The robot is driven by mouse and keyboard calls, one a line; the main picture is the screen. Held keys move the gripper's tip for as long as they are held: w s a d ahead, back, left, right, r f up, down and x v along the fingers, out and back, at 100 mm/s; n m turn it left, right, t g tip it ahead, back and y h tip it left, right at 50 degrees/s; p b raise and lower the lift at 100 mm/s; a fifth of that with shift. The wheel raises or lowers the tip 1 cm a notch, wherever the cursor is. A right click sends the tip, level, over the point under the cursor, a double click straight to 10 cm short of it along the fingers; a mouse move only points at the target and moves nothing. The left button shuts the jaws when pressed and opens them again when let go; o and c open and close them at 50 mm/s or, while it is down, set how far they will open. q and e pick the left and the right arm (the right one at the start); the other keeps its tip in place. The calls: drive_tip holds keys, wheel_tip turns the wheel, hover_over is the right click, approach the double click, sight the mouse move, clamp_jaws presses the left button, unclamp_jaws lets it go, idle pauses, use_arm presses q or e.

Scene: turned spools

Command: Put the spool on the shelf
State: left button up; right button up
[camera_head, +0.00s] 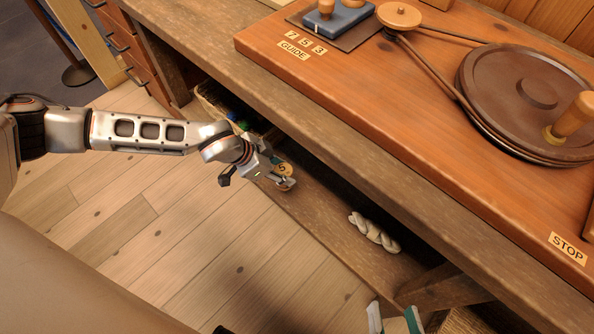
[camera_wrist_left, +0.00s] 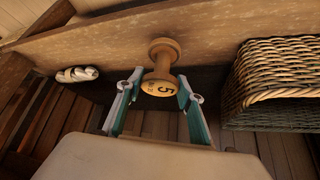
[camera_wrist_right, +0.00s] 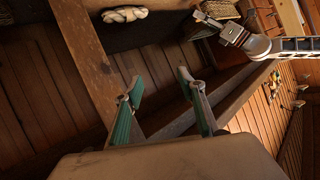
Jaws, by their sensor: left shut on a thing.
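The spool is pale turned wood with a flanged end marked 5. It shows in the head view (camera_head: 285,170) and in the left wrist view (camera_wrist_left: 161,68). My left gripper (camera_head: 272,174) is shut on it, with one finger on each side in the left wrist view. The shelf (camera_head: 325,215) is the low wooden board under the workbench. The spool is at the shelf's left part in the head view; whether it touches the board I cannot tell. My right gripper (camera_wrist_right: 160,88) is open and empty, low at the bottom right of the head view (camera_head: 395,318).
A twisted pale bundle (camera_head: 374,232) lies on the shelf, right of the spool. A wicker basket (camera_wrist_left: 272,78) stands close by on the other side. The workbench (camera_head: 420,165) overhangs the shelf. A wooden brace (camera_head: 445,288) stands at the right. Shelf between spool and bundle is clear.

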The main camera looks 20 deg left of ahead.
use_arm(q)
drive_tip(key=shift+w+d, duration=0.9)
drive_tip(key=shift+w+d+b, duration=0.15)
drive_tip(key=shift+d+b, duration=0.05)
drive_tip(key=shift+b, duration=0.1)
drive_tip(key=f+b, duration=0.2)
drive_tip(key=f, duration=0.2)
drive_tip(key=shift+d, duration=0.2)
drive_tip(key=shift+w+f, duration=0.1)
drive_tip(key=shift+c, duration=0.4)
drive_tip(key=shift+w+r, duration=0.2)
drive_tip(key=shift+r, duration=0.2)
drive_tip(key=shift+c, duration=0.2)
drive_tip(key=shift+f, duration=0.2)
drive_tip(key=o, duration=1.2)
use_arm(e)
drive_tip(key=a+m, duration=0.2)
drive_tip(key=s+a+m, duration=0.1)
drive_tip(key=shift+s+a+f+m, duration=0.1)
drive_tip(key=shift+a+f+m, duration=0.1)
drive_tip(key=shift+f+m, duration=0.1)
